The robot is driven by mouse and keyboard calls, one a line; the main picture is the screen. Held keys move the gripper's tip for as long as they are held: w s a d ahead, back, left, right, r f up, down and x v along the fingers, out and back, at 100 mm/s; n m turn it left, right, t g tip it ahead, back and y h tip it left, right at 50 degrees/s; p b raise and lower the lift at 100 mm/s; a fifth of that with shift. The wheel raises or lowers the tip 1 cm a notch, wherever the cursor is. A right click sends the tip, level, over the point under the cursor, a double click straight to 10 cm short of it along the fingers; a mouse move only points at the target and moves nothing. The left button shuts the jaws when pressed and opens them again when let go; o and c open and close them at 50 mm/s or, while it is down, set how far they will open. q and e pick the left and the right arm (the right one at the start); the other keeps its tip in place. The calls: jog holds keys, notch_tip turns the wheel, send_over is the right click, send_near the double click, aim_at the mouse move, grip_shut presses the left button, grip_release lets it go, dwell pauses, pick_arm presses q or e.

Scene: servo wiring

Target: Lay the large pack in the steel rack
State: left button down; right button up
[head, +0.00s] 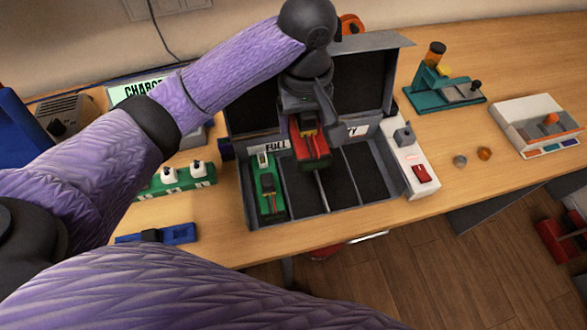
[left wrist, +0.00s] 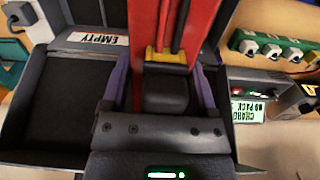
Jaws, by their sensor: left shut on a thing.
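The red pack (head: 312,148), with a yellow connector and dark leads, is in my left gripper (head: 309,125). It also shows in the left wrist view (left wrist: 205,22) between the two fingers (left wrist: 165,90). The gripper is shut on it, above the middle of the open grey rack (head: 290,222). I cannot tell whether the pack touches the rack. A green pack (head: 268,190) lies in the rack's left compartment, beside the FULL label (head: 277,146). The middle and right compartments show dark, empty floors. The EMPTY label (left wrist: 97,38) is partly hidden in the head view. My right gripper is not in view.
A white switch box (head: 420,160) stands against the rack's right side. A teal fixture (head: 445,92) and a white tray (head: 535,118) stand at the right. The rack's raised lid (head: 375,80) is behind the gripper.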

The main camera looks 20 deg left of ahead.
aim_at(300, 183)
pick_arm(q)
notch_tip(300, 183, down, 18)
jog(key=b, duration=0.6)
jog(key=shift+r, duration=0.2)
grip_release()
notch_tip(300, 183, up, 12)
jog(key=p, duration=0.4)
